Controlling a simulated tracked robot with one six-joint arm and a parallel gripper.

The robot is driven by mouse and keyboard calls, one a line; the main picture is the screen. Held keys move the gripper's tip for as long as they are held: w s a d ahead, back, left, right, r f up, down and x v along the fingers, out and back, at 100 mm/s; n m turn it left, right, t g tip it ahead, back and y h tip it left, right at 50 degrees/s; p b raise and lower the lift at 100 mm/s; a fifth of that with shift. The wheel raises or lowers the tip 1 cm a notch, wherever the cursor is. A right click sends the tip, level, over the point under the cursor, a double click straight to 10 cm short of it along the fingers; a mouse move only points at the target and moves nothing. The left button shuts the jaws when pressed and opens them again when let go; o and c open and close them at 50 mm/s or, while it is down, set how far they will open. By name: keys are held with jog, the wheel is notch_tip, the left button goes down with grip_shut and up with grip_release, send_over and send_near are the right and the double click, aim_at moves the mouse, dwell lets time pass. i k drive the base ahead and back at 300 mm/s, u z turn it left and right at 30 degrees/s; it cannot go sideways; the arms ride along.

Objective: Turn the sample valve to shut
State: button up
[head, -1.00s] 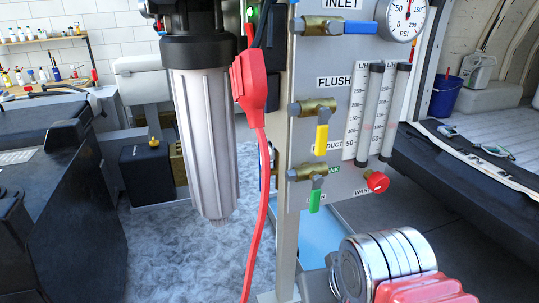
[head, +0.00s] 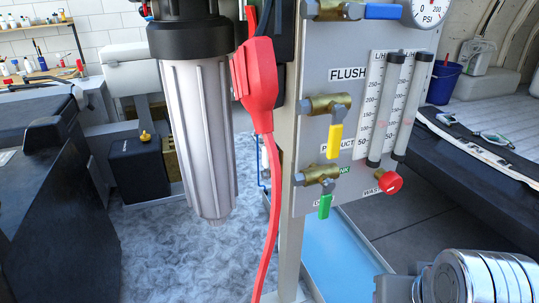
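No label reading "sample" can be made out on the valve panel (head: 309,120). The green-handled brass valve (head: 322,178) is at the lower part of the panel, its green handle (head: 325,206) pointing down. The yellow-handled brass valve (head: 330,107) under the FLUSH label also has its handle pointing down. The blue-handled valve (head: 345,10) at the top has its handle level, to the right, and is partly cut off. A red knob (head: 389,183) sits at the panel's lower right. My gripper's fingertips are not in view.
Two flow tubes (head: 414,105) stand on the panel's right. A silver banded cylinder (head: 490,280), possibly my arm, is at lower right. Open floor (head: 180,260) lies below.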

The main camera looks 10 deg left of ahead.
aim_at(265, 174)
jog(key=z, duration=0.05)
jog(key=k, duration=1.55)
jog(key=u, duration=1.45)
jog(key=i, duration=1)
jog(key=u, duration=0.05)
